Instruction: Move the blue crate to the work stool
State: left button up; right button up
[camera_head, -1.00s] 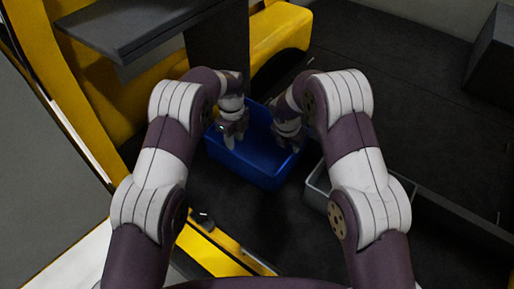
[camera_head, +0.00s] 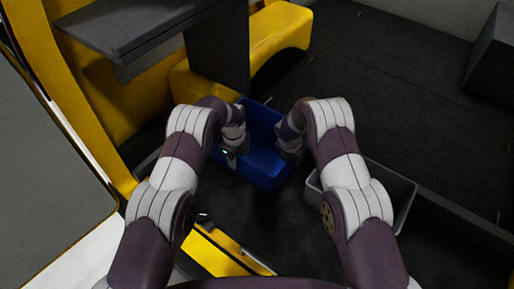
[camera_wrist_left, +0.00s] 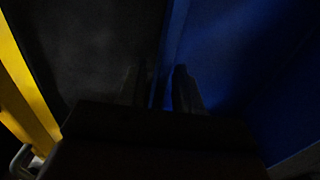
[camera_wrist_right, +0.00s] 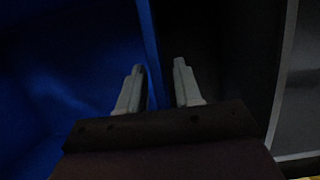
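The blue crate (camera_head: 268,168) sits on the dark floor in the middle of the head view. My left gripper (camera_head: 231,160) is at its left wall. In the left wrist view, the fingers (camera_wrist_left: 160,88) are apart, with the blue wall (camera_wrist_left: 172,45) running between them. My right gripper (camera_head: 289,156) is at the right wall. In the right wrist view, its fingers (camera_wrist_right: 158,82) are apart on either side of the blue wall (camera_wrist_right: 149,40), with a gap to the right finger. I cannot identify the work stool for certain.
A grey bin (camera_head: 392,182) stands close to the right of the crate. A dark grey raised top (camera_head: 140,28) with an upright panel (camera_head: 218,50) is at the upper left, beside yellow structure (camera_head: 281,32). Dark floor (camera_head: 385,70) is open at the upper right.

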pick_arm(q)
grip_shut()
pick_arm(e)
grip_shut()
pick_arm(q)
jog(key=shift+w+r, duration=0.1)
dwell(0.8)
